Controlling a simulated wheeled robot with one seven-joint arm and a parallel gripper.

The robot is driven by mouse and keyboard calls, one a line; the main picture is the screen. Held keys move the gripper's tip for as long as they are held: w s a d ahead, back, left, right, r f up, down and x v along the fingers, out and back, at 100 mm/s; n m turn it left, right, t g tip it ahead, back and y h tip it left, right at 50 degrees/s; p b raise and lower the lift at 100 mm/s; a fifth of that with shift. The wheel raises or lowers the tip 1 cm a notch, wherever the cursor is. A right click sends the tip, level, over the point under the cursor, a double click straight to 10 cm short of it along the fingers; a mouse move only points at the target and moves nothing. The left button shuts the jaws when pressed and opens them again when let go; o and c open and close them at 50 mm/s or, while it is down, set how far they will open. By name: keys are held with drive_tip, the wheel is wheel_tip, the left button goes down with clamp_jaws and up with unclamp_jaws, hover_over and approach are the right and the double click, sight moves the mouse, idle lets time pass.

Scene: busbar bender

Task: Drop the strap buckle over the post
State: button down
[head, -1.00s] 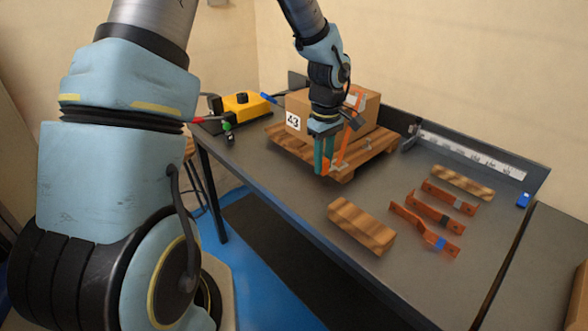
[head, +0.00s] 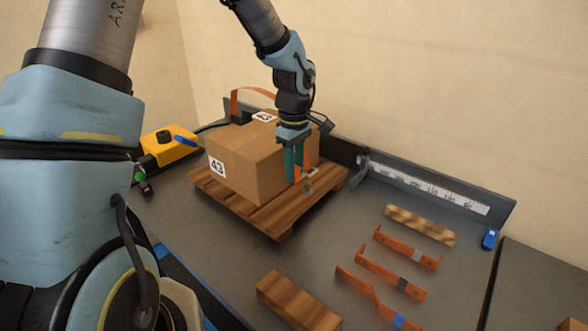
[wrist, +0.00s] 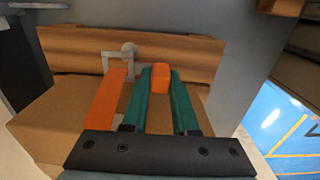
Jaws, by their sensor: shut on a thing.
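My gripper (head: 293,178) points down beside the right side of the cardboard box (head: 240,165). Its teal fingers (wrist: 160,75) are shut on an orange tab (wrist: 161,78) of the strap. The flat orange strap (wrist: 108,100) runs beside the fingers in the wrist view, and its loop (head: 253,90) arches above the box's back. A pale metal buckle (wrist: 112,61) is at the strap's end. The grey post (head: 307,187) stands on the pallet's right side; its round top (wrist: 129,48) overlaps the buckle in the wrist view. I cannot tell whether the buckle is around it.
The box sits on a wooden pallet (head: 270,222). Bent copper bars (head: 390,275), wood blocks (head: 298,302) and a blue item (head: 490,238) lie to the right and front. A yellow control box (head: 170,147) stands left. A ruled fence (head: 430,190) runs along the back.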

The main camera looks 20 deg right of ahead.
drive_tip(key=shift+f+b, duration=2.65)
drive_tip(key=shift+f, duration=0.45)
drive_tip(key=c, duration=0.6)
unclamp_jaws()
